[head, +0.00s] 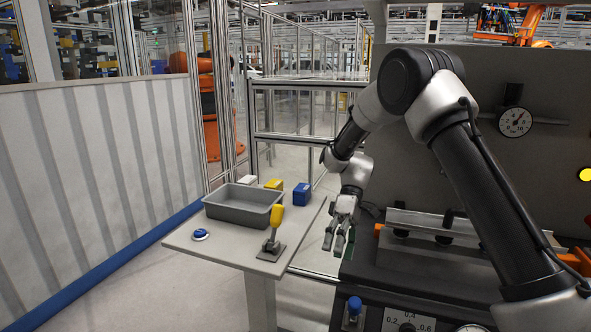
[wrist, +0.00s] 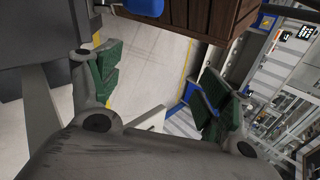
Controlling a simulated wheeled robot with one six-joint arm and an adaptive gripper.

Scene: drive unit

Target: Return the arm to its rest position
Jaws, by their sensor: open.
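My arm (head: 435,105) is bent, with its elbow high and its forearm reaching down to the left. My gripper (head: 338,238) hangs at the right edge of the small grey table, fingers pointing down. In the wrist view its two green-padded fingers (wrist: 162,92) are spread wide apart with nothing between them.
A dark machine with a gauge (head: 515,121) stands right. A panel wall (head: 90,160) stands left.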

